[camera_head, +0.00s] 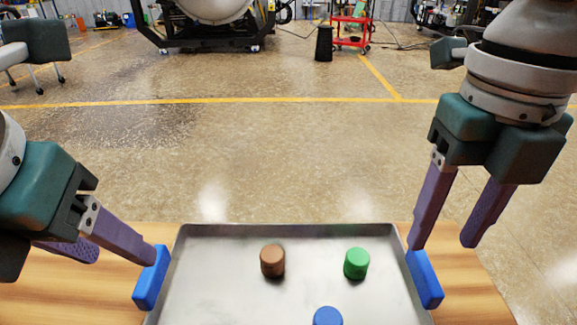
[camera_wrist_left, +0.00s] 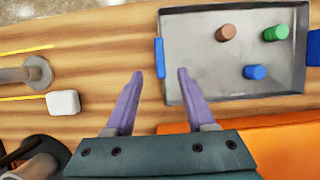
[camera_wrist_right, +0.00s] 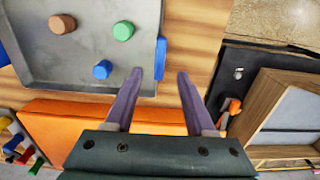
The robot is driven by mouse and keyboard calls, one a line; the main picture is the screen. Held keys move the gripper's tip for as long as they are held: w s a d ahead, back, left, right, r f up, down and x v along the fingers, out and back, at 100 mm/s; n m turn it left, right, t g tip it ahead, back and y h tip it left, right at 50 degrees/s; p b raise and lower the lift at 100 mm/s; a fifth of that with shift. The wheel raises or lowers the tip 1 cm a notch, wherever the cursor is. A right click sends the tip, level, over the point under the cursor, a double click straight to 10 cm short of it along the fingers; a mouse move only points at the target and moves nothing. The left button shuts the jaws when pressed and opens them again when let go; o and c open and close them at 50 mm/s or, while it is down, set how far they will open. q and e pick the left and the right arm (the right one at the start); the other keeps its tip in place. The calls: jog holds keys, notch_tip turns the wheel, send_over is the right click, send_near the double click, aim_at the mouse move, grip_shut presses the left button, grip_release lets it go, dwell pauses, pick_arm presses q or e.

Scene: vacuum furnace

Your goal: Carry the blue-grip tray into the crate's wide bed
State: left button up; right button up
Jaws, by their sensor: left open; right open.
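The grey metal tray (camera_head: 215,285) lies on a wooden table, with a left blue grip (camera_head: 151,278) and a right blue grip (camera_head: 424,278). In it stand a brown cylinder (camera_head: 272,261), a green cylinder (camera_head: 356,263) and a blue cylinder (camera_head: 328,317). My left gripper (camera_head: 121,257) is open and empty at the left grip, its fingertips just short of that grip in the left wrist view (camera_wrist_left: 160,72). My right gripper (camera_head: 443,244) is open and empty at the right grip; the right wrist view (camera_wrist_right: 160,73) shows its fingertips either side of the grip's near end. Contact cannot be told.
A wood-walled box (camera_wrist_right: 252,102) with a grey inside, perhaps the crate, is partly visible at right. An orange surface (camera_wrist_right: 100,128) adjoins the tray's near side. A white block (camera_wrist_left: 62,103) sits left on the wood. Open floor (camera_head: 250,150) lies beyond the table.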

aim_at(149, 268)
pick_arm(q)
jog(key=x, duration=0.9)
pick_arm(e)
notch_tip(149, 268, down, 9)
jog(key=shift+r, duration=0.1)
pick_arm(q)
grip_shut()
pick_arm(e)
grip_shut()
pick_arm(q)
jog(key=shift+r, duration=0.1)
dwell(0.4)
